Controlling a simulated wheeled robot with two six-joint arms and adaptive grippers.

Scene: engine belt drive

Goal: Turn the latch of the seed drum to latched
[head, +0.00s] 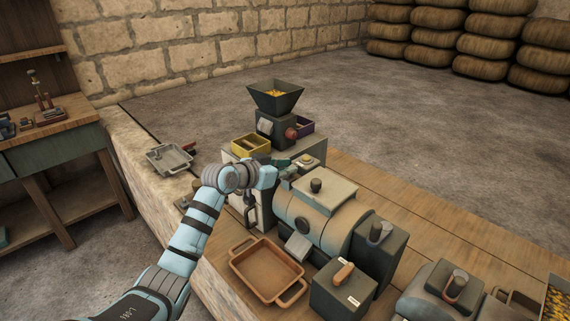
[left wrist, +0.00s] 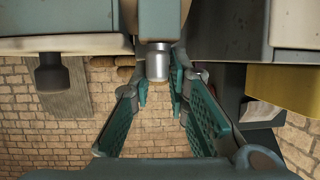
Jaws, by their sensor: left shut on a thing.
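The seed drum appears to be the large grey-green cylinder (head: 315,220) lying on the bench, with a pale lid and a dark knob (head: 316,186) on top. My left gripper (head: 286,164) is at the drum's far left end, beside the machine with the hopper. In the left wrist view its fingers (left wrist: 158,85) close around a short silver cylinder (left wrist: 158,62) below a grey-green block. Whether this cylinder is the latch, I cannot tell. In the head view my arm and gripper hide the held part. My right gripper is not in view.
An orange tray (head: 266,271) and a dark box with an orange handle (head: 343,287) stand in front of the drum. A hopper machine (head: 275,98) with a yellow bin (head: 250,145) stands behind my gripper. A grey tray (head: 168,159) lies at the left.

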